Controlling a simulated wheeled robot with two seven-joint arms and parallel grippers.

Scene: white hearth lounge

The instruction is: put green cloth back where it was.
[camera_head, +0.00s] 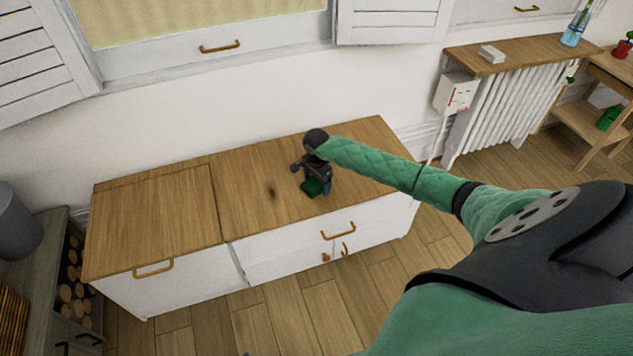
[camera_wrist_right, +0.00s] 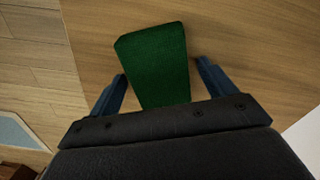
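The green cloth (camera_head: 312,187) lies on the wooden top of the low white cabinet (camera_head: 250,165), near its front edge. In the right wrist view it is a dark green folded piece (camera_wrist_right: 155,60) on the wood. My right gripper (camera_head: 317,182) is down at the cloth. In the wrist view its two blue fingers (camera_wrist_right: 162,75) stand apart on either side of the cloth, with a clear gap on the right. The left fingertip is close to the cloth; whether it touches cannot be told. The cloth's near end is hidden by the gripper body. My left gripper is not in view.
The cabinet top around the cloth is bare. A wooden shelf (camera_head: 520,52) over a white radiator (camera_head: 510,110) holds a small white block (camera_head: 491,54) and a blue vase (camera_head: 573,35). A wooden side table at right holds another green item (camera_head: 608,118).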

